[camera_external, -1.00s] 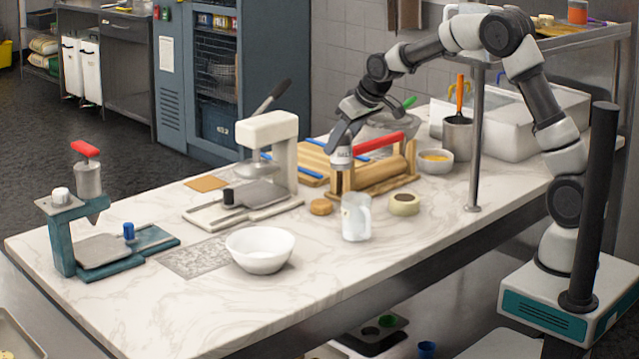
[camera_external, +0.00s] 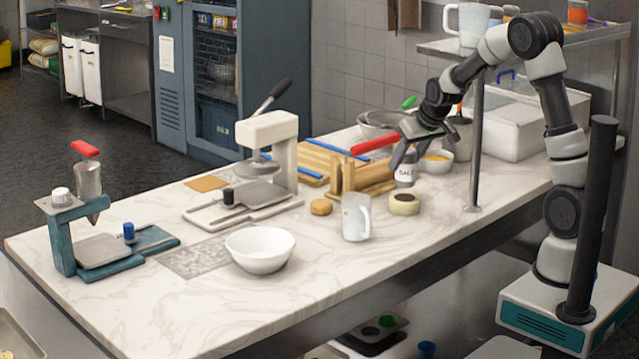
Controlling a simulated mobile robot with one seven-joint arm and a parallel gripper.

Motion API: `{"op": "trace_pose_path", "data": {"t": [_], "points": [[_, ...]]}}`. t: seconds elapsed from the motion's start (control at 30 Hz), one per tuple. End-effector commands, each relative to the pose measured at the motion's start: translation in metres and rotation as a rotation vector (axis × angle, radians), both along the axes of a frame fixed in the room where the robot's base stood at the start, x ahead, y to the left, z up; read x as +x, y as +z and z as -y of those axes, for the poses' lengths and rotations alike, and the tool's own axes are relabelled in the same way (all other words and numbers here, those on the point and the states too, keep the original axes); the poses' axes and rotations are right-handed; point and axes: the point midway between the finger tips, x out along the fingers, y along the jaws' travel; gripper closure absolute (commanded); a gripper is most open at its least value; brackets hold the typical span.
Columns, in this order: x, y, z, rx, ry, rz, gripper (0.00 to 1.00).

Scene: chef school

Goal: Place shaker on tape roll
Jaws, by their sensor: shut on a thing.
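The shaker (camera_external: 405,173) is a small pale cylinder with dark lettering and a grey top. My gripper (camera_external: 404,157) is shut on its upper part and holds it upright. The tape roll (camera_external: 404,205) is cream with a dark centre and lies flat on the marble counter. The shaker appears just above or behind the tape roll in the picture; I cannot tell whether they touch.
A clear jug (camera_external: 356,217) stands to the left of the tape roll, with a round brown item (camera_external: 321,207) beyond it. A wooden rack (camera_external: 362,178) is close on the left. A small bowl (camera_external: 436,162) and a metal post (camera_external: 476,150) stand to the right.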

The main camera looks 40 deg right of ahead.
Motion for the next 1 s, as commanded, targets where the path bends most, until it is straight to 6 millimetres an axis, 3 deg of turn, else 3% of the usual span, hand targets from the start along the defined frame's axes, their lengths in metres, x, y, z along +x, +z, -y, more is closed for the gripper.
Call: {"op": "trace_pose_path", "data": {"t": [0.2,0.57,0.6,0.7,1.0], "points": [[0.0,-0.031,0.0,0.001,-0.001,-0.002,0.84],[0.0,-0.036,0.0,0.0,0.0,0.0,0.84],[0.0,-0.036,0.0,0.0,0.0,-0.001,0.56],[0.0,-0.035,0.0,0.0,0.0,-0.002,0.39],[0.0,-0.034,0.0,0.0,0.0,-0.001,0.39]]}}
